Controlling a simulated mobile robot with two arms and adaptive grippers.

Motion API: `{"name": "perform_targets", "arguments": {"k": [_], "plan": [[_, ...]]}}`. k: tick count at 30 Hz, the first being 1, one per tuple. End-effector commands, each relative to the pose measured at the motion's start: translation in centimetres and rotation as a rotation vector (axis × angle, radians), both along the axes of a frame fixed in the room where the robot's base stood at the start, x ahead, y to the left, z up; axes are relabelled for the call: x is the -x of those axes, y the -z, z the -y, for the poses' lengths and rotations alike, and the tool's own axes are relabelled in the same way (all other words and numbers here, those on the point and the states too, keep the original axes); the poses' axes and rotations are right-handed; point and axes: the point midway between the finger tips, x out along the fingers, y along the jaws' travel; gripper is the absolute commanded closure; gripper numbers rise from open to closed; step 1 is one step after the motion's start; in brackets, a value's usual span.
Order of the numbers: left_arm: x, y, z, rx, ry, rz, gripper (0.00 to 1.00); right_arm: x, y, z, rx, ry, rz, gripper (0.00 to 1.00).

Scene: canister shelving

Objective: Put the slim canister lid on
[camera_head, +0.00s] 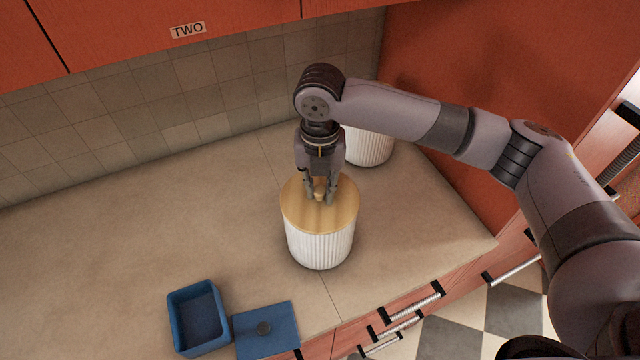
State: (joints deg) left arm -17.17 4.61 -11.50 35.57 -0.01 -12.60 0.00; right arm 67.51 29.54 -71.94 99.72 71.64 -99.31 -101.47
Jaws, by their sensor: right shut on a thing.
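A white ribbed canister (320,248) stands upright on the counter. A round wooden lid (308,217) with a small knob lies on top of it and looks level; I cannot tell whether it is fully seated. My right gripper (319,196) points down over the lid and is shut on its knob. Another white ribbed canister (368,149) stands behind, near the back right corner; its top is hidden by my right arm. My left gripper is not in view.
An open blue square box (199,318) stands at the front left, with a blue square lid (267,333) beside it near the counter's front edge. The counter's left side (120,240) is clear. Orange cupboards (150,25) hang above, one labelled TWO.

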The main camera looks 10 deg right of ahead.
Motion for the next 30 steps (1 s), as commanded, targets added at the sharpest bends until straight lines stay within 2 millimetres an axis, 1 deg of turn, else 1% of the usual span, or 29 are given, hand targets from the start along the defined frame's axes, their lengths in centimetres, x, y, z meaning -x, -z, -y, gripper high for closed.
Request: {"name": "perform_targets", "arguments": {"k": [10,24,30], "plan": [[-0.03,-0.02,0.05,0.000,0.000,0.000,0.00,0.00,-0.02,-0.02,0.000,0.000,0.000,1.00],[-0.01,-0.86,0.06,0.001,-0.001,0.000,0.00,-0.02,0.01,-0.03,-0.001,0.000,0.000,1.00],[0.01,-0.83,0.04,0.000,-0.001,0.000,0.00,-0.02,0.11,-0.01,-0.001,0.000,0.000,1.00]]}}
